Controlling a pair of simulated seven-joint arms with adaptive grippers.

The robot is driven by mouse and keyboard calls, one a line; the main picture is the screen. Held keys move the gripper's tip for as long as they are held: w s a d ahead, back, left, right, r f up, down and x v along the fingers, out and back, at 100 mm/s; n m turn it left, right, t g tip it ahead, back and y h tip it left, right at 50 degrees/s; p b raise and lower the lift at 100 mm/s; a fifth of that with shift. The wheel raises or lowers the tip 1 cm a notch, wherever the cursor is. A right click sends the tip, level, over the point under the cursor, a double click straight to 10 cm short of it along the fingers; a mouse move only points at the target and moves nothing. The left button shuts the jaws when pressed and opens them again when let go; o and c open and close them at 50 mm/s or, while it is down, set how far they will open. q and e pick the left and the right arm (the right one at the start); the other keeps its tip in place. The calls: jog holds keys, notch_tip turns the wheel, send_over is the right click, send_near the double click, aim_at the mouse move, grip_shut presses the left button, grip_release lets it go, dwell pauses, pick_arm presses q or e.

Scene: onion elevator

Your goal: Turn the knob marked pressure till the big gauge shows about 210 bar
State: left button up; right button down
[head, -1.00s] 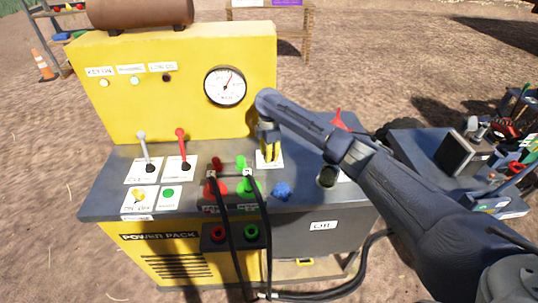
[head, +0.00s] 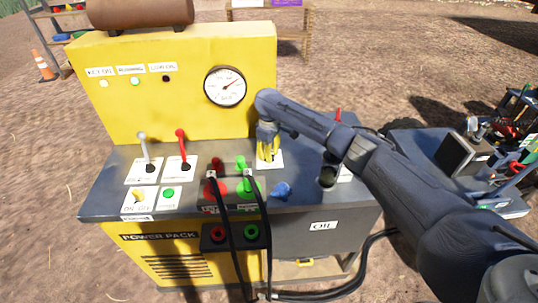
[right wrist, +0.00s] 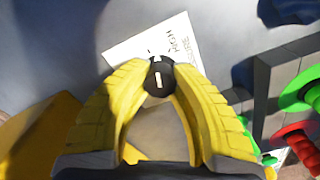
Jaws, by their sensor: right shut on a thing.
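The black pressure knob (right wrist: 159,78) with a white mark shows in the right wrist view, on a white label plate (right wrist: 150,42) whose readable word is HIGH. My right gripper (right wrist: 158,70) has its yellow fingers shut on the knob from both sides. In the head view the right gripper (head: 267,154) points down at the white plate on the deck, and the fingers hide the knob. The big gauge (head: 225,87) is a white round dial on the yellow panel; its needle points up and right, and its numbers are too small to read. My left gripper is not in view.
On the power pack deck (head: 110,197) stand a grey lever (head: 144,148), a red lever (head: 182,147) and red and green hose couplings (head: 241,187) left of my gripper. A blue knob (head: 281,190) is close in front. A cart (head: 415,150) with tools stands at right.

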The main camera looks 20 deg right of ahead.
jog(key=shift+a+m, duration=0.1)
jog(key=shift+m, duration=0.5)
jog(key=c, duration=1)
grip_release()
jog(key=shift+c, duration=0.2)
notch_tip(320, 180, up, 12)
